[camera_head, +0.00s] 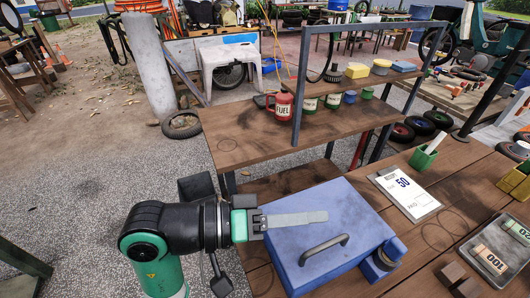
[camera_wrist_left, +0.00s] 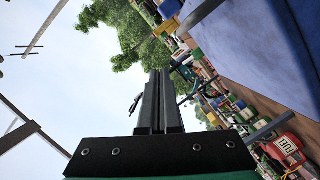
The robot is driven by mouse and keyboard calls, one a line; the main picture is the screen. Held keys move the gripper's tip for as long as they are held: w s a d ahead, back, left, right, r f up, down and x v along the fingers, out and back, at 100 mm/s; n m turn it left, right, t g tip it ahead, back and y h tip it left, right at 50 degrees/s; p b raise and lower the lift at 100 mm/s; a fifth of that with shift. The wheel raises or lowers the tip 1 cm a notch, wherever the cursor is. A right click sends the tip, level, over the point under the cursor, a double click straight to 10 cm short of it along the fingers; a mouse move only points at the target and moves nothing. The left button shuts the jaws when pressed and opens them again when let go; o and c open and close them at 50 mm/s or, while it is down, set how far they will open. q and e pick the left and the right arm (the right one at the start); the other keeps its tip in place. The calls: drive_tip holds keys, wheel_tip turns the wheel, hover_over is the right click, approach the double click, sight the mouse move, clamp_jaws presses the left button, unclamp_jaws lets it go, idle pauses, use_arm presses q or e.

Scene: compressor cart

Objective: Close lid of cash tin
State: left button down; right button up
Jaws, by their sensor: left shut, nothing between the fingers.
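The cash tin is a blue metal box (camera_head: 350,203) on the wooden bench in the head view, with a dark grey handle (camera_head: 324,249) on its lid. The lid looks down over the box; I cannot tell whether a small gap is left at its edge. My left gripper (camera_head: 320,216) reaches in from the left, its fingers shut and empty, over the lid's rear left part. Whether they touch it is unclear. In the left wrist view the shut fingers (camera_wrist_left: 158,78) point up the picture, with the blue lid (camera_wrist_left: 255,60) beside them. My right gripper is not in view.
A blue object (camera_head: 385,256) stands against the tin's right side. A clipboard (camera_head: 405,190), a green holder (camera_head: 423,158) and a clear tray (camera_head: 497,250) lie to the right. Behind, a raised shelf holds a red fuel can (camera_head: 283,105) and has metal posts.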

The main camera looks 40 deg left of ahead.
sight(314, 244)
use_arm(q)
drive_tip(key=shift+s+d+f+b, duration=0.2)
drive_tip(key=shift+d+f+b, duration=0.15)
drive_tip(key=shift+f, duration=0.3)
drive_tip(key=shift+s+d+f+b, duration=0.3)
drive_tip(key=shift+d+f, duration=0.1)
drive_tip(key=shift+f, duration=0.3)
drive_tip(key=shift+s+d+f+b, duration=0.15)
drive_tip(key=shift+d+f+b, duration=0.2)
drive_tip(key=shift+f, duration=0.3)
wheel_tip(314, 244, up, 5)
drive_tip(key=p, duration=0.4)
drive_tip(key=p+v, duration=0.3)
drive_tip(key=v, duration=0.6)
drive_tip(key=shift+s+p, duration=0.4)
drive_tip(key=shift+s, duration=0.15)
